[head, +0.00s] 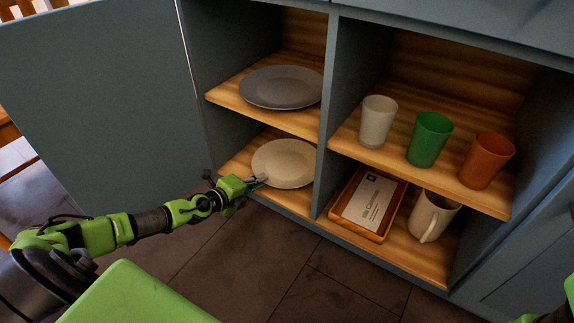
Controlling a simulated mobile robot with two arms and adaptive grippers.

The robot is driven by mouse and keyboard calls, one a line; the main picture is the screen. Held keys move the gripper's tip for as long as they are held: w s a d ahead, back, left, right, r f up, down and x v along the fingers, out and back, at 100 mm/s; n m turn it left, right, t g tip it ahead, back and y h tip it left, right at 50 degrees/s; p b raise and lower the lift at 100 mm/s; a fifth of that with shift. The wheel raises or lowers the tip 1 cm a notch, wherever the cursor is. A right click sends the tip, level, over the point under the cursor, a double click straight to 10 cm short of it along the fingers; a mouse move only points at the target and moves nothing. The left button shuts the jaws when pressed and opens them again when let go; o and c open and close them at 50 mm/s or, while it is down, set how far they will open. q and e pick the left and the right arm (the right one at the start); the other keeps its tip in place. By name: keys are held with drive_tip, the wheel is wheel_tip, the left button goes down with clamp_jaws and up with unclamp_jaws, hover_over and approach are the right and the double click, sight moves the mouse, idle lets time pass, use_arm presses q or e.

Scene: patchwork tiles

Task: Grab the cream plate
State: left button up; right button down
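The cream plate (284,161) lies on the lower left shelf of the open cabinet, below a grey plate. My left gripper (262,180) is at the plate's left front edge, with its fingertips overlapping the rim in the head view. Whether the fingers are open or closed around the rim is too small to tell. My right arm shows only as a green piece in the lower right corner, and its gripper is out of the picture.
A grey plate (282,87) is on the upper left shelf. A white cup (377,121), green cup (429,139) and orange cup (486,160) stand on the upper right shelf. Below are a wooden tray (369,234) and a cream mug (430,217). An open door (98,108) stands left.

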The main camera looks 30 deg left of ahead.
use_arm(q)
clamp_jaws()
drive_tip(key=shift+r, duration=0.1)
